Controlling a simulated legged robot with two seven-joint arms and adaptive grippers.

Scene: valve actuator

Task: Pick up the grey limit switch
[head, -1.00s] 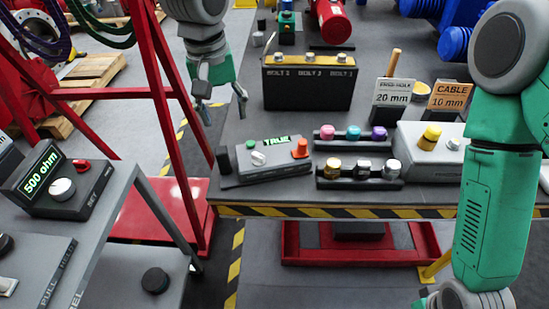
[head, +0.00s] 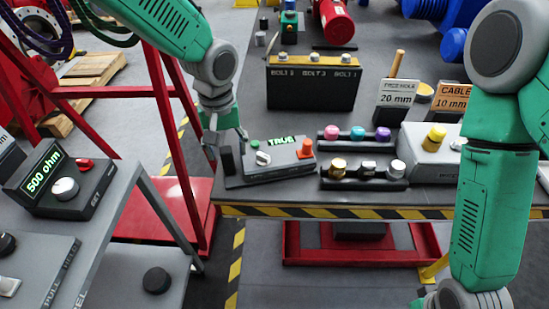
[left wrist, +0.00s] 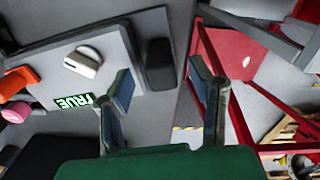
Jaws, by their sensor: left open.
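A small dark grey block (head: 227,160), which looks like the grey limit switch, stands at the left edge of the table, beside the grey box with the TRUE display (head: 280,155). In the left wrist view the block (left wrist: 160,62) lies ahead of the fingertips, roughly between their lines. My left gripper (head: 226,138) is open and empty, just above and behind the block in the head view. In the left wrist view its two fingers (left wrist: 164,85) are spread apart with nothing between them. My right arm shows at the right, but its gripper is out of view.
The TRUE box has a white knob (head: 262,158) and an orange button (head: 306,148) close to the left gripper. A red frame (head: 180,150) stands left of the table. A black bolt box (head: 310,88) is behind. The table's striped front edge (head: 300,211) is near.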

